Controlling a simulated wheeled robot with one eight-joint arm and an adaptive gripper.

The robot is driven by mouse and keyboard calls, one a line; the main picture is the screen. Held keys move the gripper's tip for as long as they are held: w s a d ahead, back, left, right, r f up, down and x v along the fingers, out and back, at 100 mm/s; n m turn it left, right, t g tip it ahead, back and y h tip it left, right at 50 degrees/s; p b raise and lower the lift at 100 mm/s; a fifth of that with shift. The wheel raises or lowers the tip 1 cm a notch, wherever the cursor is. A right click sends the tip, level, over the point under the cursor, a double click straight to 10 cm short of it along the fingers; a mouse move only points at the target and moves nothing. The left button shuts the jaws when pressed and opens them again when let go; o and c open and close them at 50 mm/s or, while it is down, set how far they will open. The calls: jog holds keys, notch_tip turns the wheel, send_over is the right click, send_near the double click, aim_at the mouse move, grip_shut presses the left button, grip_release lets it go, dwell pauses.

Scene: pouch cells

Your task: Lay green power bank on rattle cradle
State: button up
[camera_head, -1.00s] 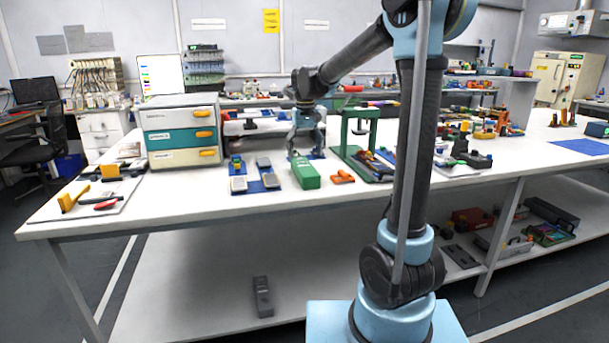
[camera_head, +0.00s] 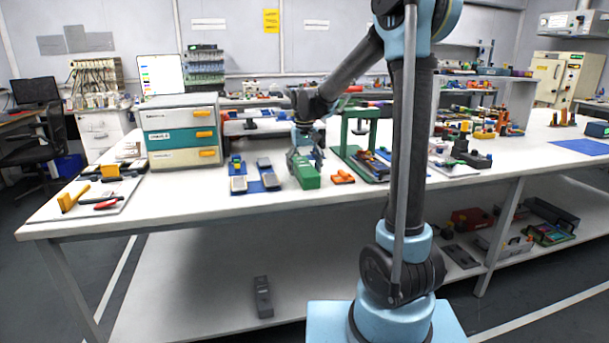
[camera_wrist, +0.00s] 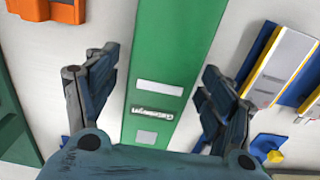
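A long green box (camera_head: 307,178), which looks like the green power bank, lies on the white bench in the head view. In the wrist view the green box (camera_wrist: 172,50) runs between my fingers and bears pale labels. My gripper (camera_head: 305,156) is over its far end; in the wrist view my gripper (camera_wrist: 158,65) is open, with one finger on each side and visible gaps. No part is clearly marked as the rattle cradle. Blue holders with pale grey blocks (camera_head: 268,184) stand left of the box; one holder also shows at right in the wrist view (camera_wrist: 262,52).
An orange part (camera_head: 342,177) and a green frame stand (camera_head: 345,140) are close to the right of the box. A drawer cabinet (camera_head: 182,133) stands at left. The bench front (camera_head: 205,195) is clear.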

jog(key=c, duration=1.2)
jog(key=shift+o, duration=0.2)
jog(key=shift+r, duration=0.1)
